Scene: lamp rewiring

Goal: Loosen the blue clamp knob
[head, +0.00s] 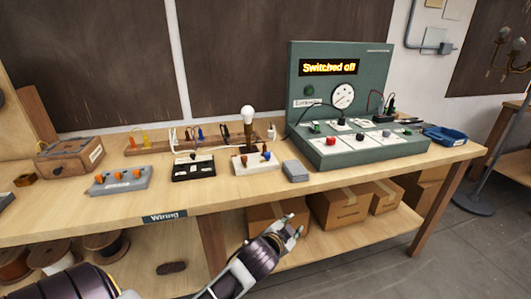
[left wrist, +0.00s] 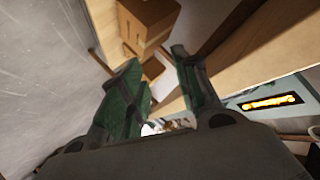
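A small blue knob (head: 267,156) sits on the right side of a white lamp base (head: 243,164) on the bench, close to an orange knob (head: 264,147). I take it to be the clamp knob, but it is too small to tell its exact form. A white bulb (head: 247,114) stands upright behind this base. My left gripper (head: 291,226) is in front of the bench's front edge, below and to the right of the knob, apart from it. Its two fingers are spread with nothing between them, as the left wrist view (left wrist: 157,58) also shows. My right gripper is not in view.
A green test console (head: 380,70) reading "Switched off" stands at the right. A grey block (head: 295,171) lies beside the lamp base. A black block (head: 193,168) and a grey terminal strip (head: 118,181) lie left of it. Cardboard boxes (head: 340,207) sit on the lower shelf.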

